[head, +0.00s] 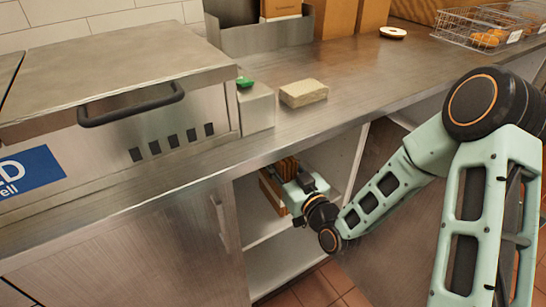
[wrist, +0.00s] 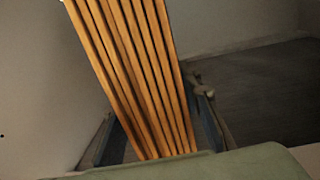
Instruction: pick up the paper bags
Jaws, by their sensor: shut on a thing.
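The paper bags (wrist: 132,70) are a stack of several flat orange-brown bags standing on edge, slightly tilted, in the wrist view. In the head view the paper bags (head: 285,169) show partly, inside the open cabinet under the counter. My gripper (wrist: 155,125) has one finger on each side of the stack, low in the wrist view, and is shut on it. In the head view my gripper (head: 291,183) reaches into the cabinet opening and hides part of the bags. I cannot tell whether the bags touch the shelf.
The cabinet's white shelf (head: 268,222) lies below my gripper. The steel counter (head: 350,85) overhangs it. On top are a tan block (head: 303,93), a grey box with a green top (head: 256,106), a large steel appliance (head: 120,85) and a wire basket (head: 480,28).

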